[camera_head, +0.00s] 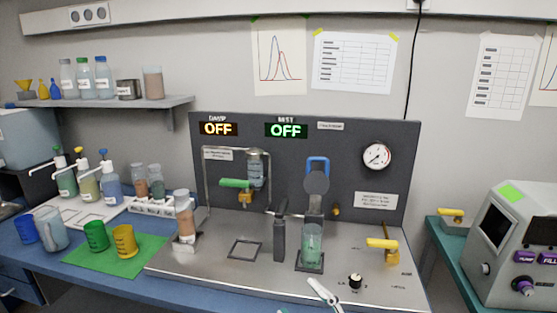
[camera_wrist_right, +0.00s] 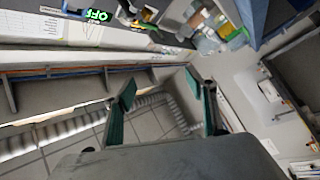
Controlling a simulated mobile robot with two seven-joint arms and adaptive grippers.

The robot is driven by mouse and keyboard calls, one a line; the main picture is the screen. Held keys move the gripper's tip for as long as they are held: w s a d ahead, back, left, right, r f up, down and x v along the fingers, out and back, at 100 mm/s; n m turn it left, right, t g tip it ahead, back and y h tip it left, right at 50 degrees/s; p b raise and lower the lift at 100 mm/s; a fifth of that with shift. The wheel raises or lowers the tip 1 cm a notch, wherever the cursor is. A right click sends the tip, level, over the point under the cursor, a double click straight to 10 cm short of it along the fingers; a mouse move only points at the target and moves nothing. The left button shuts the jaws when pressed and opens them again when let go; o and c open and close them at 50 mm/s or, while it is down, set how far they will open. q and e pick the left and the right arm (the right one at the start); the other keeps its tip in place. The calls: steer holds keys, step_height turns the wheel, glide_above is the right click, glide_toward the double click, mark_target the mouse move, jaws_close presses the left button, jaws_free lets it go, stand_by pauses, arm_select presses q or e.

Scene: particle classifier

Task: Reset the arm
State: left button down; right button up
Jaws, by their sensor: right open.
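My right gripper (camera_wrist_right: 160,88) shows in the right wrist view with its two green-padded fingers spread apart and nothing between them. Beyond the fingers are a grey tiled floor and a ribbed hose, so it points past the bench, not at an object. In the head view a small pale part (camera_head: 322,294) shows at the bottom edge; I cannot tell whether it belongs to my arm. My left gripper is not in view. The particle classifier (camera_head: 310,190) stands on the bench, with both its signs reading OFF. A green-tinted beaker (camera_head: 312,245) stands on its steel deck.
A bottle with brown contents (camera_head: 186,215) stands at the deck's left. Green (camera_head: 96,236) and yellow (camera_head: 124,241) cups stand on a green mat (camera_head: 110,263). Pump bottles (camera_head: 85,185) are behind them. A grey instrument (camera_head: 510,245) stands right. Yellow-handled valve (camera_head: 383,244) sits on the deck.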

steer(key=s+d+f+m+g+h, duration=0.15)
steer(key=d+f+m+h, duration=0.25)
steer(key=f, duration=0.4)
steer(key=s+d+f+m+h, duration=0.3)
steer(key=d+f+m+h, duration=0.1)
steer(key=f, duration=0.5)
steer(key=s+d+f+m+g+h, duration=0.1)
steer(key=s+d+f+m+g, duration=0.1)
steer(key=s+f, duration=0.4)
steer(key=s+d+f+m+g+h, duration=0.2)
steer(key=s+d+f, duration=0.3)
steer(key=f, duration=0.4)
steer(key=shift+s+m+g, duration=0.55)
steer(key=shift+s+m, duration=0.35)
steer(key=shift+f, duration=0.1)
